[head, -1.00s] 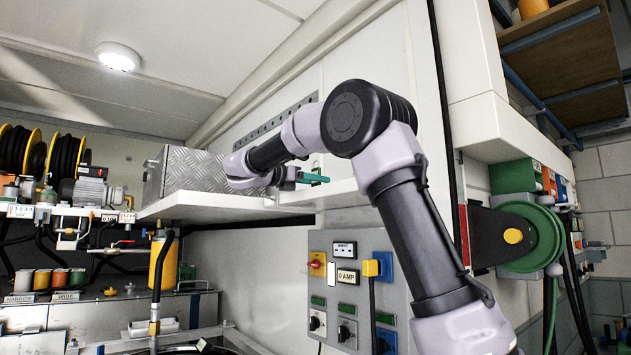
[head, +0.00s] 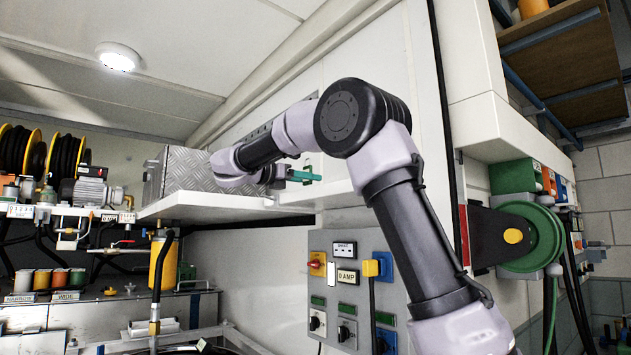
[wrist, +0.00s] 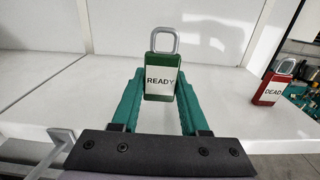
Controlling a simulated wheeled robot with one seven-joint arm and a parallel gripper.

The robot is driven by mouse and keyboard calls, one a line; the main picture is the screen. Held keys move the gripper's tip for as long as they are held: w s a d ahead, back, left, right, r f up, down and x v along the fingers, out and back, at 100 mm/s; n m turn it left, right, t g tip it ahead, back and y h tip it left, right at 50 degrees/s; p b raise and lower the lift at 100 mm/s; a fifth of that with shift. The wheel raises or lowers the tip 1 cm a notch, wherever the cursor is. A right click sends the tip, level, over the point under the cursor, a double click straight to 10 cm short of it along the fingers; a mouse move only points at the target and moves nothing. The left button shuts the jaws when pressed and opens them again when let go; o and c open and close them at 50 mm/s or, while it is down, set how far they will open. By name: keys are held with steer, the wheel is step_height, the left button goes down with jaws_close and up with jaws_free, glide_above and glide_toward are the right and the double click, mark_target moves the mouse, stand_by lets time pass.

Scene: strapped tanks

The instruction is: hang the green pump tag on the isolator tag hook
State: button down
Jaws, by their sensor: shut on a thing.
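The green pump tag (wrist: 160,82), a padlock shape with a grey shackle and a white "READY" label, stands upright between the teal fingertips in the wrist view. My gripper (wrist: 161,90) is shut on it, just above or at the white shelf (wrist: 85,115); I cannot tell whether the tag touches the shelf. In the head view my gripper (head: 306,176) is at the shelf's right end, and the tag is too small to make out. A grey panel (head: 322,240) below the shelf carries a red-and-yellow switch (head: 316,263). I cannot make out the tag hook.
A red "DEAD" tag (wrist: 270,84) stands on the shelf to the right in the wrist view. A ribbed metal box (head: 185,168) sits on the shelf in the head view. A green reel (head: 532,237) projects at the right.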

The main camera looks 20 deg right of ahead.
steer(key=shift+v, duration=2.2)
steer(key=shift+r, duration=0.1)
